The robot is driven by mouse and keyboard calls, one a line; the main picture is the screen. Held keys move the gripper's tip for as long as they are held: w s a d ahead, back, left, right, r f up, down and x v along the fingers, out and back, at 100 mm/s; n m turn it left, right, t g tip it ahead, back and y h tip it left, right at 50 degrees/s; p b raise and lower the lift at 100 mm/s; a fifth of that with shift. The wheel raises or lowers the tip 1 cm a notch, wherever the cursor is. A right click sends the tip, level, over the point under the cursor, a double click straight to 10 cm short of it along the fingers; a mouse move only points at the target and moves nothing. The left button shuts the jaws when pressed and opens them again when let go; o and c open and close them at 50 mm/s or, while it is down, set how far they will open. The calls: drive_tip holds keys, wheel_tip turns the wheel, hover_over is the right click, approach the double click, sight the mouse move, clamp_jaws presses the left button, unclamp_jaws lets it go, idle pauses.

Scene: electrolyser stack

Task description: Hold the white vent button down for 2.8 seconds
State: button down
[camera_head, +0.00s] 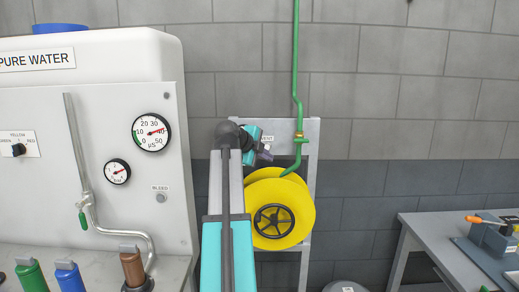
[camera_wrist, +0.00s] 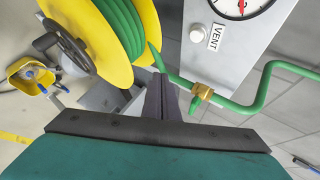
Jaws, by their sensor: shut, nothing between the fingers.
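The white vent button (camera_wrist: 197,34) is a small round knob on a grey panel (camera_wrist: 205,70), left of a VENT label (camera_wrist: 215,37), in the wrist view. My gripper (camera_wrist: 161,82) is shut and empty, its dark fingers below and left of the button in that picture. They look apart from the button; how far in depth I cannot tell. In the head view my gripper (camera_head: 266,154) is by the grey frame, just below a small label (camera_head: 267,138). I cannot make out the button there; my arm covers part of that area.
A yellow reel (camera_head: 283,207) with green hose stands just below my gripper. A green pipe with a brass fitting (camera_wrist: 203,92) runs close to the panel's lower edge. The pure water unit (camera_head: 100,120) is at left, a grey workbench (camera_head: 440,235) at right.

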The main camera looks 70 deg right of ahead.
drive_tip(key=shift+w, duration=0.3)
approach(267, 147)
drive_tip(key=s+d+f, duration=0.2)
drive_tip(key=d+f, duration=0.1)
drive_tip(key=f, duration=0.1)
drive_tip(key=shift+s+d+f+b, duration=0.25)
drive_tip(key=shift+s+f+b, duration=0.05)
drive_tip(key=shift+s+b, duration=0.1)
drive_tip(key=shift+w+d+b, duration=0.3)
drive_tip(key=shift+d+b, duration=0.35)
drive_tip(key=shift+d, duration=0.2)
idle(5.6)
